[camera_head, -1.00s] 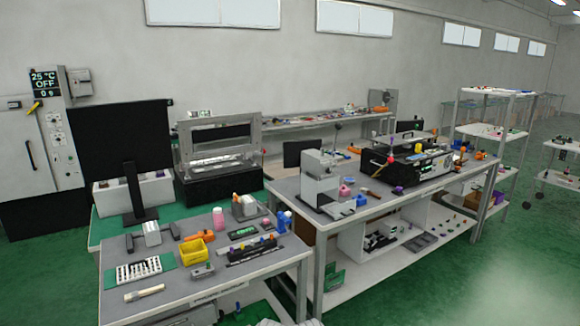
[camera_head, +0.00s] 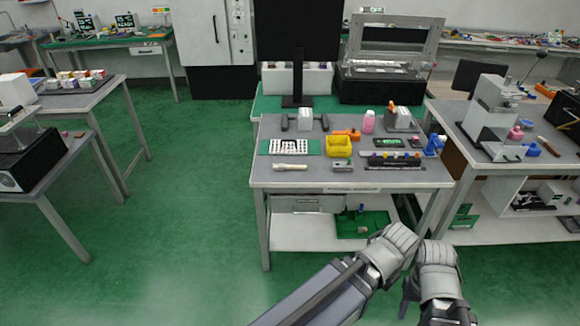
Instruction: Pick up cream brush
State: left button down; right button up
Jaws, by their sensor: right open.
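The cream brush (camera_head: 290,166) lies flat near the front left edge of the grey-topped workbench (camera_head: 262,180). It is a small pale stick, lying left to right, just in front of the green mat with the white perforated rack. My right gripper (camera_head: 408,292) is low in the picture, well below and right of the brush, in front of the bench and apart from it. It is open and holds nothing that I can see. Its fingertips are hard to make out among the grey arm links.
A yellow bin (camera_head: 338,146), a small grey block (camera_head: 343,165) and a black rack (camera_head: 393,161) stand right of the brush. The green mat (camera_head: 313,147) lies behind it. Open green floor (camera_head: 190,220) lies left of the bench. Another bench stands to the right.

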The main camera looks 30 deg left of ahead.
aim_at(280, 167)
jog(key=i+j, duration=0.15)
jog(key=j, duration=0.2)
jog(key=i+j, duration=0.35)
jog(key=j, duration=0.3)
jog(key=i+j, duration=0.15)
jog(key=j, duration=0.2)
jog(key=i+j+z, duration=0.1)
jog(key=j, duration=0.25)
jog(key=i+j, duration=0.25)
jog(key=j, duration=0.05)
